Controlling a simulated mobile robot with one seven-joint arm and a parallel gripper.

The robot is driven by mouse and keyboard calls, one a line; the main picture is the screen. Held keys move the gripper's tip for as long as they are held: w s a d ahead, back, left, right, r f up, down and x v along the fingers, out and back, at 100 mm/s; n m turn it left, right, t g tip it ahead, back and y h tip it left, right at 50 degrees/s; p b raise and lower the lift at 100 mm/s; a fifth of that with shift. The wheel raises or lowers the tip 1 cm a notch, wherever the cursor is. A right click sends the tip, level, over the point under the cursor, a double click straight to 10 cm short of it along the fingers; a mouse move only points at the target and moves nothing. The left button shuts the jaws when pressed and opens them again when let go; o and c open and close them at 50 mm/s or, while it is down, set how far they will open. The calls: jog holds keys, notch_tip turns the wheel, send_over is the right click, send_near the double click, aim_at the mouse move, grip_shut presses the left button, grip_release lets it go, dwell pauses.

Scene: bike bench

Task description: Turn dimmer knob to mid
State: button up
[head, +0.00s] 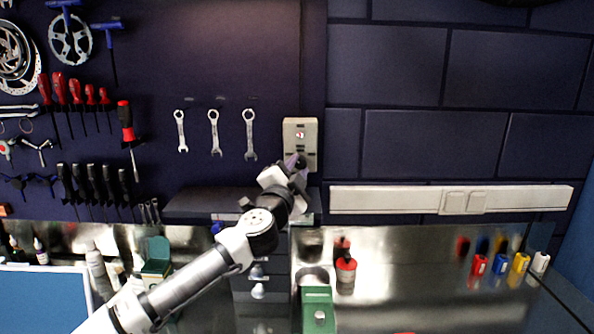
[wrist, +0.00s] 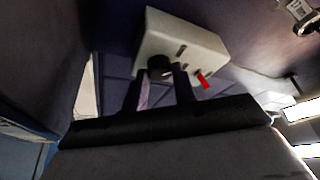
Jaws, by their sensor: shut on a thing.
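The dimmer box (head: 300,127) is a pale beige panel on the dark wall, right of the hanging wrenches. It also shows as a whitish box in the wrist view (wrist: 207,42). The dark round dimmer knob (wrist: 159,66) sits on its face. My gripper (head: 298,161) reaches up to the lower part of the box. In the wrist view its two fingers (wrist: 162,82) are shut on the knob. The knob is mostly hidden by my gripper in the head view, and I cannot read its angle. A small red part (wrist: 203,80) stands out from the box beside the fingers.
Three wrenches (head: 214,132) hang left of the box. A dark shelf (head: 195,204) juts out below. A white trunking with sockets (head: 400,199) runs along the wall at right. A green box (head: 318,312) and a red-topped container (head: 346,276) stand on the bench.

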jog(key=m, duration=0.2)
jog(key=m+g, duration=0.1)
jog(key=m, duration=0.1)
jog(key=shift+a+r+g, duration=0.1)
jog(key=shift+r+g, duration=0.1)
jog(key=shift+g, duration=0.1)
jog(key=m, duration=0.2)
jog(key=m+g, duration=0.1)
jog(key=m, duration=0.1)
jog(key=shift+r+m+g, duration=0.15)
jog(key=shift+m+g, duration=0.15)
jog(key=o, duration=1)
jog(key=v, duration=1.3)
jog(key=shift+s+r, duration=0.2)
jog(key=shift+s, duration=0.2)
jog(key=shift+a, duration=0.1)
